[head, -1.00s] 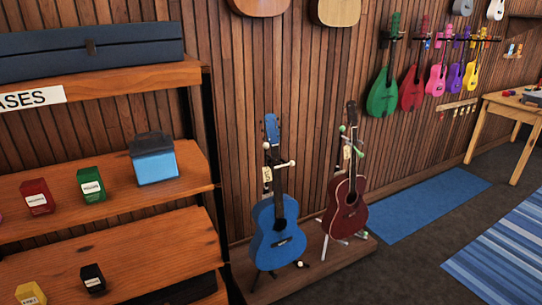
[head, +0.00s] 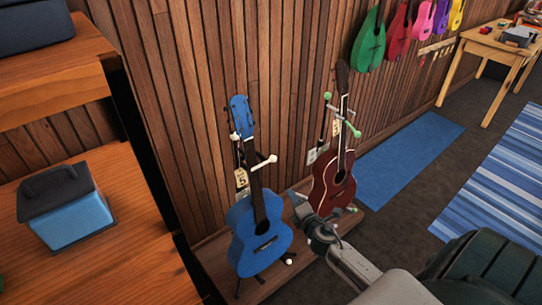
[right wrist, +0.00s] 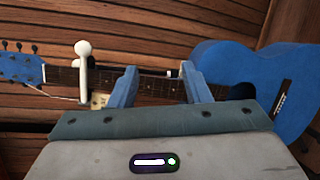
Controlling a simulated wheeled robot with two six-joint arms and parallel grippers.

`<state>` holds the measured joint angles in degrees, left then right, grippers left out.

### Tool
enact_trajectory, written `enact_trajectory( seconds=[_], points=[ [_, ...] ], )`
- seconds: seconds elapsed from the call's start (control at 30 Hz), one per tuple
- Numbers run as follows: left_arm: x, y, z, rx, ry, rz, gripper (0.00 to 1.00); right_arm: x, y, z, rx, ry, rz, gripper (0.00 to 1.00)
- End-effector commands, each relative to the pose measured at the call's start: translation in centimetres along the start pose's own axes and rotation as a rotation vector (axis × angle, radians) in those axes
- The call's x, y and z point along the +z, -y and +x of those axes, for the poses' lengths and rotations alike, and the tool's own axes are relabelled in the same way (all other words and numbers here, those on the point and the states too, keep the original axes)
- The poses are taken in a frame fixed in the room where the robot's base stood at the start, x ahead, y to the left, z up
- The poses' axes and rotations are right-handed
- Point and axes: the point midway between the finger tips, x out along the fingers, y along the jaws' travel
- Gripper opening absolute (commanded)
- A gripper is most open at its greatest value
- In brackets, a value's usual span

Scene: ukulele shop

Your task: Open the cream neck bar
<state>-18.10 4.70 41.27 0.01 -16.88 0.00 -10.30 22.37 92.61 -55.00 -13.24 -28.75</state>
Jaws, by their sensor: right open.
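The cream neck bar (head: 265,162) with a round knob is at the neck of the blue guitar (head: 258,235), which stands upright on a floor stand. In the right wrist view the bar (right wrist: 84,68) crosses in front of the guitar's neck, left of my fingers. My right gripper (head: 298,203) is to the right of the blue guitar and lower than the bar. In its wrist view the two blue fingers of the gripper (right wrist: 160,84) are apart with nothing held, the guitar's neck showing behind them. My left gripper is not in view.
A red guitar (head: 334,185) stands close to the right on a similar stand with a green-knobbed neck bar (head: 344,122). Both stand on a low wooden platform (head: 214,255) against the slatted wall. A wooden shelf (head: 130,245) is at left.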

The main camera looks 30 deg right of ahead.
Motion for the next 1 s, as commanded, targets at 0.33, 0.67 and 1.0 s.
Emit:
enact_trajectory(
  seconds=[0.33, 0.67, 1.0],
  points=[
    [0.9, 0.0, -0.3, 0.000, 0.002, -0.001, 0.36, 1.2, -10.4, 1.2, 0.213, -0.002, -0.294, 0.44],
    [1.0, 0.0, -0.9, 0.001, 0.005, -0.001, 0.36, 1.0, -11.4, 6.7, 0.210, -0.001, -0.289, 0.44],
    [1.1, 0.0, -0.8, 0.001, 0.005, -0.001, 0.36, 0.9, -12.1, 10.6, 0.208, -0.002, -0.289, 0.44]
  ],
)
